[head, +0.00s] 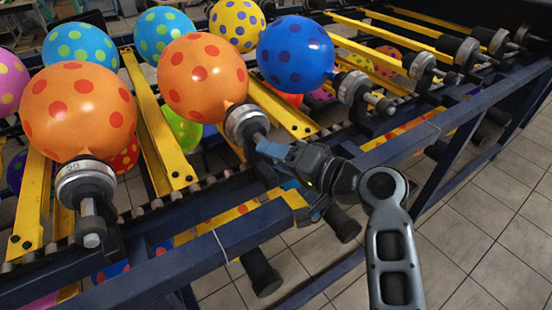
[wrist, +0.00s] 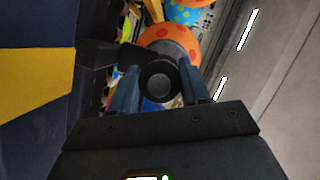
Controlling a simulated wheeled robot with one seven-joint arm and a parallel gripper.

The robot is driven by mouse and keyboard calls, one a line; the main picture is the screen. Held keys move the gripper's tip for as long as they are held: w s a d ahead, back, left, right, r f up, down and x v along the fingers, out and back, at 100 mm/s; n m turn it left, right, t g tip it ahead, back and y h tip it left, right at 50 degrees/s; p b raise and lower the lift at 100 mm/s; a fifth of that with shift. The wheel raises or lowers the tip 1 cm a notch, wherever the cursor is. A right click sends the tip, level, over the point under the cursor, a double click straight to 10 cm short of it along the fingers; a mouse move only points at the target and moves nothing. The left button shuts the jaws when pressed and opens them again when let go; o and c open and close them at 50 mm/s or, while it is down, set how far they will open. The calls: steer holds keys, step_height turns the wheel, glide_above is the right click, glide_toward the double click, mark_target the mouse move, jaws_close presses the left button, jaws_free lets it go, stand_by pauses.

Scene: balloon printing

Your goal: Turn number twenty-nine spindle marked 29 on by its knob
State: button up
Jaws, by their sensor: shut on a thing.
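In the head view an orange balloon with red spots (head: 203,78) sits on a grey spindle (head: 243,124) at the middle of the machine. My gripper (head: 267,146) reaches it from the front right, with blue fingers closed around the knob end of this spindle. In the wrist view the round dark knob (wrist: 158,81) lies between the two blue fingers of my gripper (wrist: 160,88), with the orange balloon behind it. The fingers hide most of the knob in the head view. I cannot read the number on this spindle.
A left spindle (head: 86,182) carries another orange balloon (head: 78,112); a right spindle (head: 351,88) carries a blue balloon (head: 295,54). Yellow bars (head: 158,125) run between them. A dark blue frame rail (head: 190,262) runs along the front. Tiled floor (head: 480,220) is open at right.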

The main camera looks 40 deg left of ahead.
steer(key=shift+m+y+b, duration=0.4)
steer(key=shift+m+y, duration=0.1)
steer(key=shift+m, duration=0.8)
steer(key=shift+g, duration=0.3)
steer(key=o, duration=1)
steer(key=shift+o, duration=0.2)
steer(key=d, duration=0.7)
steer(key=shift+d+r+b, duration=0.25)
steer(key=shift+d+b, duration=0.05)
steer(key=shift+d, duration=0.1)
